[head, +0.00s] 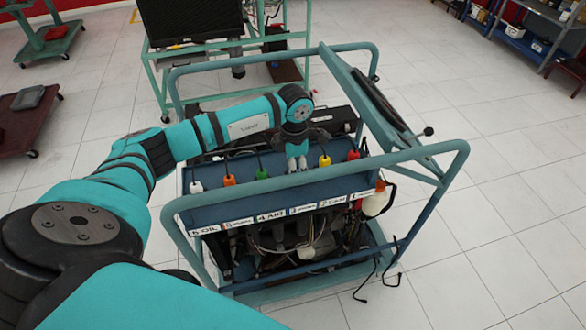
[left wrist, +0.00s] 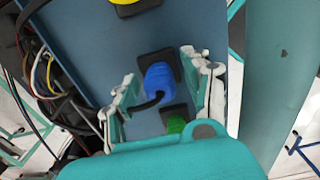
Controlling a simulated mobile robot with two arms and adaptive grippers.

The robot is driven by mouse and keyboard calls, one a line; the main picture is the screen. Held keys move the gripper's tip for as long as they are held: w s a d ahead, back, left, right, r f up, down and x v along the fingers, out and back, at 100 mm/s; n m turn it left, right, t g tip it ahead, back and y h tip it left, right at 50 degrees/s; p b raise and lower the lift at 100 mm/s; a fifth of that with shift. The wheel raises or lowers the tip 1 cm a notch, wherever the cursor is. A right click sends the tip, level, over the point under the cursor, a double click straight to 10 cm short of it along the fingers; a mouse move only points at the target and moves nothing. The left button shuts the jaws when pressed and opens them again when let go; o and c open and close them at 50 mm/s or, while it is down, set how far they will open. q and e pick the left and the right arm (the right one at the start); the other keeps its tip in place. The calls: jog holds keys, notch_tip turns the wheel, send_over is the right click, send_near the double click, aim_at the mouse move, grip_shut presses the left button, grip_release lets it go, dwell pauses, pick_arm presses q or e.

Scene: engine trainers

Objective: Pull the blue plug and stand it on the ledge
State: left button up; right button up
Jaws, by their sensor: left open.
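The blue plug (left wrist: 162,82) sits at a dark square socket on the blue panel (left wrist: 92,45) in the left wrist view, with a black cable curving from it. My left gripper (left wrist: 158,66) is open, with one finger on each side of the plug; I see no clear contact. In the head view my left gripper (head: 297,160) points down at the middle of the plug row on the trainer's blue ledge (head: 232,203). There the gripper hides the blue plug. My right gripper is not in view.
White (head: 196,186), orange (head: 229,180), green (head: 261,173), yellow (head: 324,160) and red (head: 353,155) plugs line the ledge. A teal tube frame (head: 455,165) surrounds the engine, with a tilted panel at right. Loose cables (left wrist: 45,75) lie beside the panel.

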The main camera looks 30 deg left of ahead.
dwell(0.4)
pick_arm(q)
jog(key=shift+b, duration=0.3)
dwell(0.4)
grip_shut()
jog(key=shift+r, duration=0.1)
jog(key=shift+r+p, duration=0.9)
jog(key=shift+r, duration=0.45)
jog(key=shift+r+p, duration=0.95)
jog(key=shift+r, duration=0.65)
